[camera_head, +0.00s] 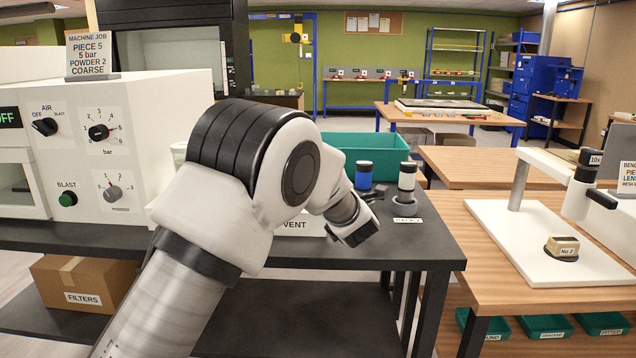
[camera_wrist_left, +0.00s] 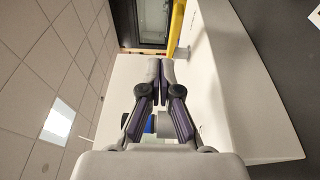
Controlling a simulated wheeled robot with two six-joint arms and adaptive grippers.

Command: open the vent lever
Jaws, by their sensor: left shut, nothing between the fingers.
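The white VENT label (camera_head: 293,224) shows in the head view, partly covered by my left arm. No vent lever can be made out there; my arm hides that area. In the left wrist view a yellow bar (camera_wrist_left: 177,28) stands beside a white panel, just beyond my fingertips; it may be the lever, but I cannot tell for sure. My left gripper (camera_wrist_left: 160,62) is shut with its fingertips together and empty. Its tips look close to the bar's near end; contact cannot be told. In the head view its fingers cannot be made out. My right gripper is not in view.
The white blast machine (camera_head: 165,110) with knobs stands at left on the dark bench (camera_head: 420,250). A wooden table (camera_head: 490,240) is at right.

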